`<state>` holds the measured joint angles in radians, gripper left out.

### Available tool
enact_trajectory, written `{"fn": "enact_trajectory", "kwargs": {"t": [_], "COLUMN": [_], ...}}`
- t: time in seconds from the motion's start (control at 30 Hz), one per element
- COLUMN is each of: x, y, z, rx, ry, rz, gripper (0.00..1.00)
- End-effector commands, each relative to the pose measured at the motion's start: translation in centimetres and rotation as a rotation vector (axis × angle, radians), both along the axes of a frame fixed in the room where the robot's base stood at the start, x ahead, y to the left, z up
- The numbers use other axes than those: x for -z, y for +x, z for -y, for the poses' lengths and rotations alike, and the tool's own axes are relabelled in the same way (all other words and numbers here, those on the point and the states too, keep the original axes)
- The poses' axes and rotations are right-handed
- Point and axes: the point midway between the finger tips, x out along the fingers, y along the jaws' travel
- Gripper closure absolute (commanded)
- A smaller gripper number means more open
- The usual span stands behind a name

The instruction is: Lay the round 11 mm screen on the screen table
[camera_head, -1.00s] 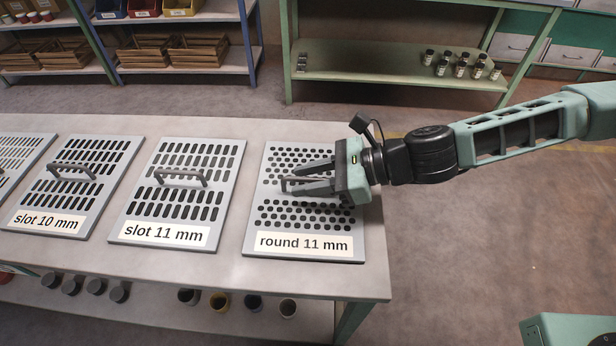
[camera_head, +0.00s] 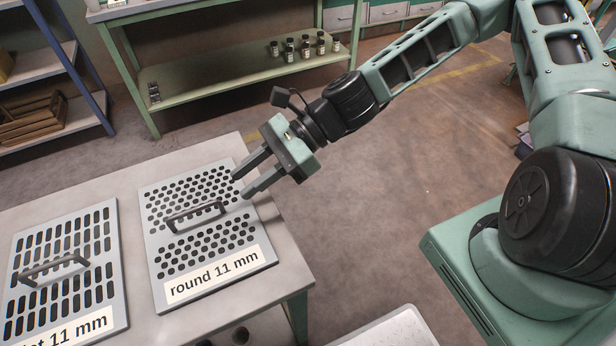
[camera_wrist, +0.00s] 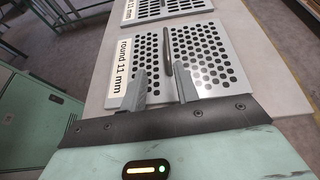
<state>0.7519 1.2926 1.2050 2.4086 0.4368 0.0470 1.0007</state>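The round 11 mm screen (camera_head: 206,246) is a grey plate with round holes, a bar handle and a label. It lies flat on the grey bench at its right end. It also shows in the wrist view (camera_wrist: 222,72). My gripper (camera_head: 241,185) is at the screen's right edge with its two fingers apart and nothing between them. In the wrist view, the handle (camera_wrist: 166,48) lies beyond the open fingertips (camera_wrist: 159,70). I cannot make out a screen table in these frames.
The slot 11 mm screen (camera_head: 97,243) lies to the left on the same bench (camera_head: 130,320). A green shelf (camera_head: 205,85) with small jars stands behind.

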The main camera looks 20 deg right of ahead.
Motion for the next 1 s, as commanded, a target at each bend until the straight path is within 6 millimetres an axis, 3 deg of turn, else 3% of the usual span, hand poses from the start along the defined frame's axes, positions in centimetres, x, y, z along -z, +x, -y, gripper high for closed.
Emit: {"fn": "enact_trajectory", "kwargs": {"t": [0.23, 0.47, 0.67, 1.0], "x": [3.1, 3.5, 1.2, -6.2], "y": [-6.2, -9.5, -10.6, -12.2], "z": [0.3, 2.8, 5.2, 7.5], "rx": [-0.430, -0.848, -1.212, -1.692], "ry": [-0.213, -0.362, -0.461, -0.531], "rz": [0.278, 0.550, 0.801, 1.189], "gripper": [0.69, 0.69, 0.69, 0.69]}}
